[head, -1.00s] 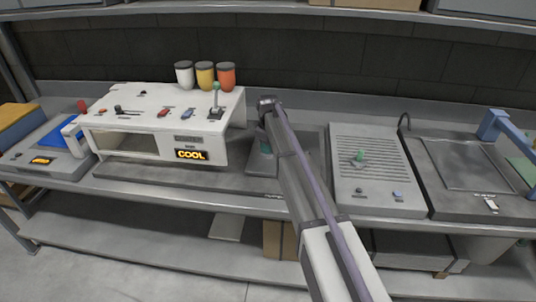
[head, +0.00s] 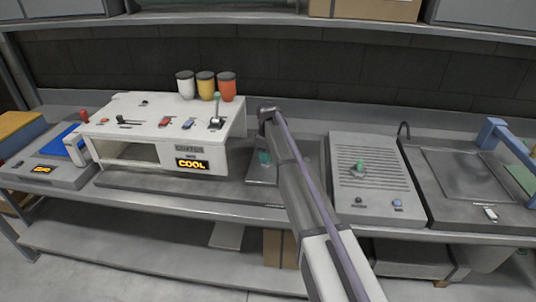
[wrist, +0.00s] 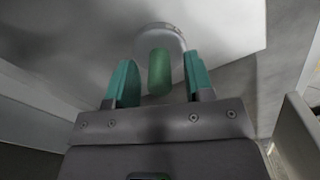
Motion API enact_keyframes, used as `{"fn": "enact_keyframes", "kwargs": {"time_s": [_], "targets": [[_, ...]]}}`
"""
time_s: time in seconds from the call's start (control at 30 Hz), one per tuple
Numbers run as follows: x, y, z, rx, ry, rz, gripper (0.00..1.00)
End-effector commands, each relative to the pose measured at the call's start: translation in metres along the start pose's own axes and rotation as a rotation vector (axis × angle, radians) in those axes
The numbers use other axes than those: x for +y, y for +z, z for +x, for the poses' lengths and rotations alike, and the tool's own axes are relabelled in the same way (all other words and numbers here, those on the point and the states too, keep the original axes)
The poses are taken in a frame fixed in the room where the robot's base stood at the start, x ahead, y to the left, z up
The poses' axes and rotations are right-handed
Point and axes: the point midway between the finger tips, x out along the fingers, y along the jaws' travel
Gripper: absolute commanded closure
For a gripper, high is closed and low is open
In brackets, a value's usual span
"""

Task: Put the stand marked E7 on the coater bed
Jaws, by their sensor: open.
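In the wrist view, a green upright peg (wrist: 159,72) on a round silvery base (wrist: 150,37) lies between the teal fingers of my gripper (wrist: 160,60). The fingers are open, with a gap on each side of the peg. No E7 marking can be read. In the head view, my gripper (head: 265,157) is low beside the right end of the white coater, mostly hidden by my arm. The coater (head: 118,153) has an open front slot and a lit COOL display (head: 192,163). Its inner bed is in shadow and hard to make out.
Right of my arm is a slatted grey panel (head: 372,190) with another green-topped piece (head: 358,166). Farther right is a dark flat unit with a blue frame (head: 490,130). White, yellow and orange cups (head: 206,84) stand behind the coater top. A shelf overhangs the bench.

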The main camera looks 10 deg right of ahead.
Motion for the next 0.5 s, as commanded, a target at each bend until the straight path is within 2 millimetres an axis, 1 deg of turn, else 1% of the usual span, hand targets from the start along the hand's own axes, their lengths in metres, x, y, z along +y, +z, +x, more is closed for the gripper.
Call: {"fn": "enact_keyframes", "kwargs": {"time_s": [0.03,0.17,0.3,0.4,0.5], "targets": [[0.0,0.0,-0.017,0.0,0.0,0.0,0.52],[0.0,0.0,-0.051,0.0,0.0,0.0,0.52],[0.0,0.0,-0.089,0.0,0.0,0.0,0.52],[0.0,0.0,-0.107,0.0,0.0,0.0,0.52],[0.0,0.0,-0.115,0.0,0.0,0.0,0.52]]}}
